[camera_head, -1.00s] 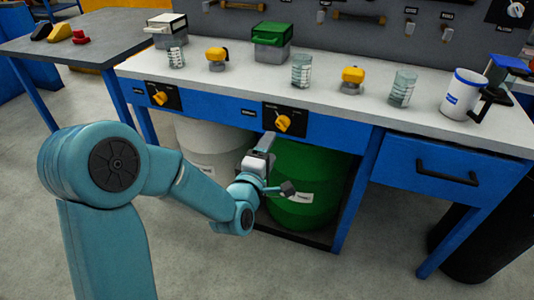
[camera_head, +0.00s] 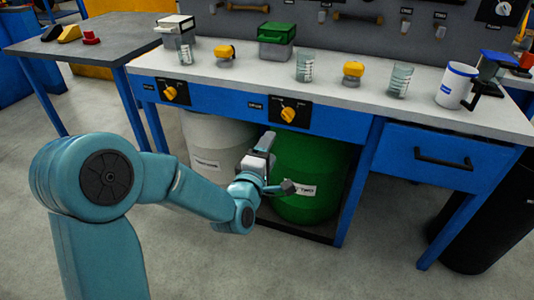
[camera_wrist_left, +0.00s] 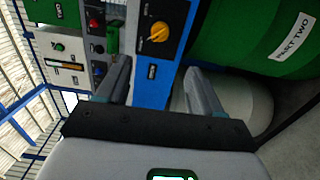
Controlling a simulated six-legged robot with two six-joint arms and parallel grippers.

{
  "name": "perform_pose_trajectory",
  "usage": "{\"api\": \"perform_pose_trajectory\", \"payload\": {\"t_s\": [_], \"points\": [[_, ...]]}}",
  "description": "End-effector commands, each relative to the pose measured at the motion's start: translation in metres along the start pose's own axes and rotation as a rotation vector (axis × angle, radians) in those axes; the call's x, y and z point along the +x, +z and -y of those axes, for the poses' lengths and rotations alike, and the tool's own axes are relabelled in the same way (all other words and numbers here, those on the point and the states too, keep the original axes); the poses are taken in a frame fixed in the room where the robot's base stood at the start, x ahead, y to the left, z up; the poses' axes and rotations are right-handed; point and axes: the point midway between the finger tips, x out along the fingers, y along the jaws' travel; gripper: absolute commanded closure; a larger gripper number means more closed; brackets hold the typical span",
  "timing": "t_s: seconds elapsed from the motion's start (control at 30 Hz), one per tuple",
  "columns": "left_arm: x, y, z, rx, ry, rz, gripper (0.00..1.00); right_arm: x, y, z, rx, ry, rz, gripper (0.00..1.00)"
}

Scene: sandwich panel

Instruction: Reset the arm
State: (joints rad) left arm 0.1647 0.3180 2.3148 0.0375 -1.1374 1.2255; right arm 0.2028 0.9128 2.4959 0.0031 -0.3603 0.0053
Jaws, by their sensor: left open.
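My left arm comes in from the left in the head view. Its gripper (camera_head: 276,165) is in front of the workbench, below the bench top and before the green barrel (camera_head: 308,180). In the left wrist view the two fingers (camera_wrist_left: 157,88) stand wide apart with nothing between them. The blue bench front and a yellow knob (camera_wrist_left: 159,32) show beyond them. The gripper is open and empty, apart from the bench and the barrels. My right gripper is in neither view.
The workbench top (camera_head: 345,97) holds several beakers, yellow-capped items, a green-lidded box (camera_head: 276,40) and a white mug (camera_head: 456,86). A white barrel (camera_head: 214,148) stands under it. A drawer (camera_head: 432,158) is at right. A grey table (camera_head: 85,45) is at left. Floor in front is clear.

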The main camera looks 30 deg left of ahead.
Motion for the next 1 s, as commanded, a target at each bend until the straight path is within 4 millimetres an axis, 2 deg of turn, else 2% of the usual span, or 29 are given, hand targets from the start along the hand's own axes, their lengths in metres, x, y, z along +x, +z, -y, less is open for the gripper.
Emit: {"api": "perform_pose_trajectory", "payload": {"t_s": [0.77,0.87,0.97,1.0], "points": [[0.005,0.0,0.001,0.0,-0.003,0.001,0.33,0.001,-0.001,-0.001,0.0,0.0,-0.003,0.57],[0.007,0.005,0.024,0.002,-0.047,0.011,0.33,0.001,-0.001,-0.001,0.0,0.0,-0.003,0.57],[0.001,0.02,0.079,0.006,-0.16,0.043,0.33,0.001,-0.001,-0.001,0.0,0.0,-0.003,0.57],[-0.006,0.028,0.107,0.01,-0.23,0.065,0.33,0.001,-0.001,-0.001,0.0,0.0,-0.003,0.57]]}}
